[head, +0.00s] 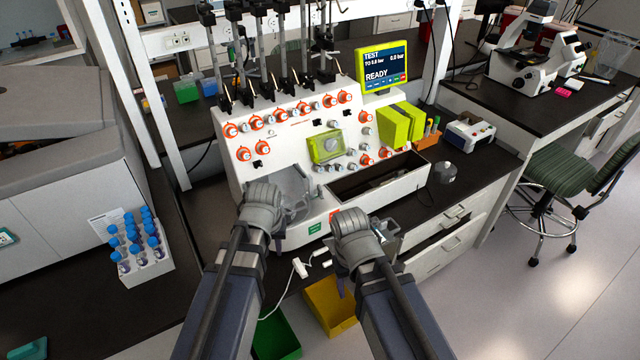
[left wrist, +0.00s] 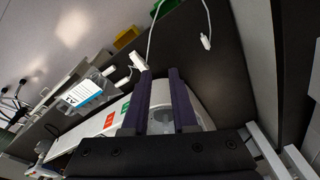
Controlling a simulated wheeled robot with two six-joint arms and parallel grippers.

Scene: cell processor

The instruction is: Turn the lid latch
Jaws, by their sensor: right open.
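A clear lid (head: 290,186) stands at the left front of the white cell processor (head: 262,135). My left gripper (head: 285,222) is right in front of it; its wrist hides part of that corner. In the left wrist view its two dark purple fingers (left wrist: 160,100) stand a short gap apart, with a pale, clear part of the machine at the gap. I cannot make out the latch or whether the fingers touch it. My right gripper (head: 375,245) is open at the machine's front right, its fingertips mostly hidden, beside a small clear box (head: 391,233).
The processor has several orange-ringed knobs and a screen (head: 384,66) reading READY. A rack of blue-capped tubes (head: 150,262) stands at left. Green (head: 275,340) and yellow (head: 328,303) bins are below the front edge. A white cable plug (head: 299,267) lies near the front.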

